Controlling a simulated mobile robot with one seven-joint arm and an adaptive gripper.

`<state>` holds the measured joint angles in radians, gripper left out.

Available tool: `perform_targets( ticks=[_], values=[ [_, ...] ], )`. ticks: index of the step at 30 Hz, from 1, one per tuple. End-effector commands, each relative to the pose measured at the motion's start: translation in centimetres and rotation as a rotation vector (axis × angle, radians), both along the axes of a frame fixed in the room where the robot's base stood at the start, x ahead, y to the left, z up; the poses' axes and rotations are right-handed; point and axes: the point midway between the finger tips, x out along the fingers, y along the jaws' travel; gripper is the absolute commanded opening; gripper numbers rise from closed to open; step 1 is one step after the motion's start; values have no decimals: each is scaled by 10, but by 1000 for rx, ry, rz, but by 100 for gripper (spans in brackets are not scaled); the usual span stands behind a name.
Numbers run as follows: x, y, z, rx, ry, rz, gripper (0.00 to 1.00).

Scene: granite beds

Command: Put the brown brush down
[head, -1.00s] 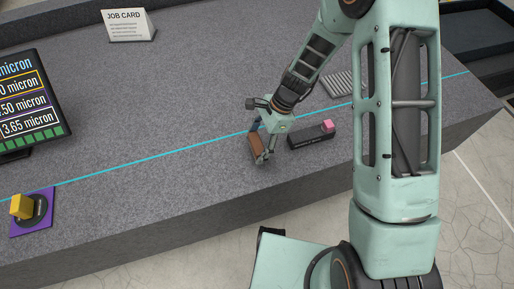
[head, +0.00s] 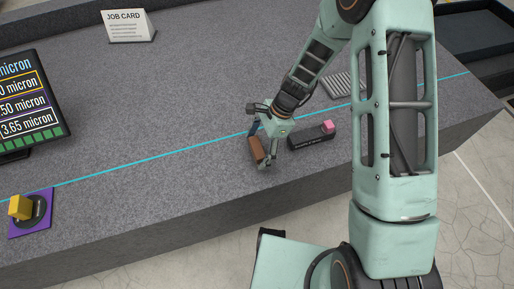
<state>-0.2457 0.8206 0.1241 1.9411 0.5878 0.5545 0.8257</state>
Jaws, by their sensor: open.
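The brown brush (head: 256,149) rests on the granite bed (head: 190,120), a little in front of the cyan line. My gripper (head: 263,152) is right at the brush, with its fingers around it. The fingers are open. The brush is partly hidden by the gripper, and I cannot tell whether a finger still touches it.
A black block with a pink piece (head: 327,128) on it lies just right of my gripper. A yellow piece on a dark disc and purple mat (head: 44,228) is at the lower left. A screen (head: 25,105) and job card (head: 128,27) stand further back. The bed's front edge is close.

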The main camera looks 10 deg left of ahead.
Motion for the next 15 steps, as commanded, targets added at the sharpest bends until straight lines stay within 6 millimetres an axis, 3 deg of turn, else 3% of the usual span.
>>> perform_targets(
  ticks=[15],
  values=[
    [20,-31,91,0,-4,-2,82]
  ],
)
